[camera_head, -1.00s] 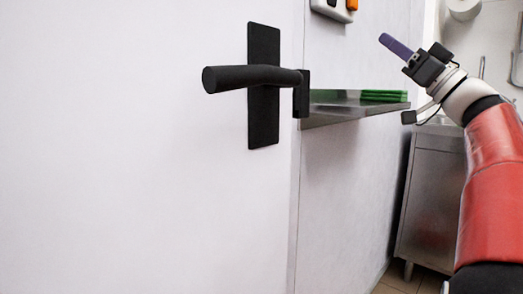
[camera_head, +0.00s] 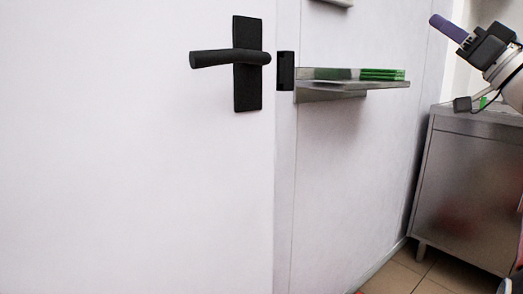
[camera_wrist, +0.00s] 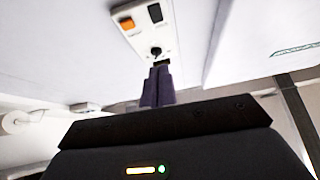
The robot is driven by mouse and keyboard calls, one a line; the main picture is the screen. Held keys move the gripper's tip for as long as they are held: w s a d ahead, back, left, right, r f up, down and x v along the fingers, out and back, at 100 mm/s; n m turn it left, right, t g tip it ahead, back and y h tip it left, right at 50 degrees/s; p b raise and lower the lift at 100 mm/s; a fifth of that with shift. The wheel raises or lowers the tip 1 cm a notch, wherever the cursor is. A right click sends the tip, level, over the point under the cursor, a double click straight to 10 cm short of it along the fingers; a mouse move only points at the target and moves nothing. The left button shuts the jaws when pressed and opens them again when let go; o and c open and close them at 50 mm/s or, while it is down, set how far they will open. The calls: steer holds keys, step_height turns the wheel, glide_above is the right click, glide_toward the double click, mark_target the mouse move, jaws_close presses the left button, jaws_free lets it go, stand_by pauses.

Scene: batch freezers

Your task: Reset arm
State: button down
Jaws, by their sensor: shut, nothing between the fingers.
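My gripper (camera_head: 449,28) is at the upper right of the head view, raised in the air and pointing up and left. Its purple fingers are together with nothing between them. In the wrist view the fingers (camera_wrist: 157,86) point up towards a white wall panel (camera_wrist: 148,30) with an orange switch and a black switch. I cannot tell how far the fingers are from that panel.
A white door with a black lever handle (camera_head: 228,58) fills the left. A metal shelf (camera_head: 345,91) with green items (camera_head: 382,74) sticks out from the wall beside it. A steel cabinet (camera_head: 468,185) stands at the right. Tiled floor shows at bottom right.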

steer(key=s+a+f+m+g+h+p, duration=0.3)
steer(key=a+f+m+g+h, duration=0.4)
steer(key=a+f, duration=1.25)
steer(key=s+d+f+g+h+p, duration=0.1)
steer(key=s+f+g+h, duration=0.2)
steer(key=s+f, duration=0.6)
steer(key=s+d+f+g+h+p, duration=0.1)
steer(key=s+f+g+h, duration=0.3)
steer(key=s+f, duration=0.5)
step_height(320, 180, down, 7)
steer(key=shift+d+f+h, duration=0.15)
steer(key=shift+d+h, duration=0.1)
steer(key=shift+h, duration=0.35)
